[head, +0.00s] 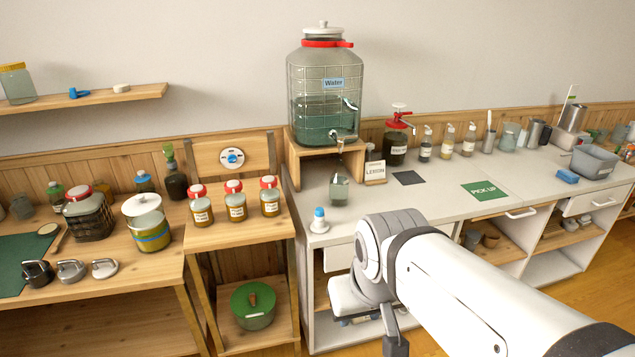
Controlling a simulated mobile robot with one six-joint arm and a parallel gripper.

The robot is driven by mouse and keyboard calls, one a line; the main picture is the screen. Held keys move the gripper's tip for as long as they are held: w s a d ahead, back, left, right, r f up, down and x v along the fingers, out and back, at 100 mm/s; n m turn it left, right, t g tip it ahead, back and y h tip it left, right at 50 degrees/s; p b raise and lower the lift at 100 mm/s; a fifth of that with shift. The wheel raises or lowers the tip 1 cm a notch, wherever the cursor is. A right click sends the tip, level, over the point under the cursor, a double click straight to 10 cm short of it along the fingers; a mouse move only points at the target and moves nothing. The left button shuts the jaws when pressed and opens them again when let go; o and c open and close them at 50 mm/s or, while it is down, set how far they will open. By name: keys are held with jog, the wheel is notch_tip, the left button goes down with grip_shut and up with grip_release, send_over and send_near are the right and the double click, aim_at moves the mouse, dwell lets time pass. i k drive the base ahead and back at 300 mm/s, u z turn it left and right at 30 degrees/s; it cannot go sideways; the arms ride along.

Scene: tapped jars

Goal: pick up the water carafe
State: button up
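A small clear glass vessel (339,189), which looks like the water carafe, stands upright on the white counter (440,203). It is below the tap of a large glass jar (325,95) labelled "Water", with a red collar and white lid. The vessel looks pale greenish; how full it is I cannot tell. My white arm reaches in from the lower right, in front of the counter. A dark grey part (396,345) below its bent joint may belong to my gripper. No fingers show clearly, and nothing is seen touching the vessel.
A white bottle with a blue cap (319,221) stands in front of the vessel. A "LEMON" sign (375,172), dark mat (408,178) and green "PICK UP" mat (485,191) lie to its right. The jar's wooden stand (307,168) is behind. Capped bottles (236,202) stand left.

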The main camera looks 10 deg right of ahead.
aim_at(339, 181)
jog(key=z, duration=0.05)
jog(key=i, duration=1.5)
jog(key=u, duration=0.05)
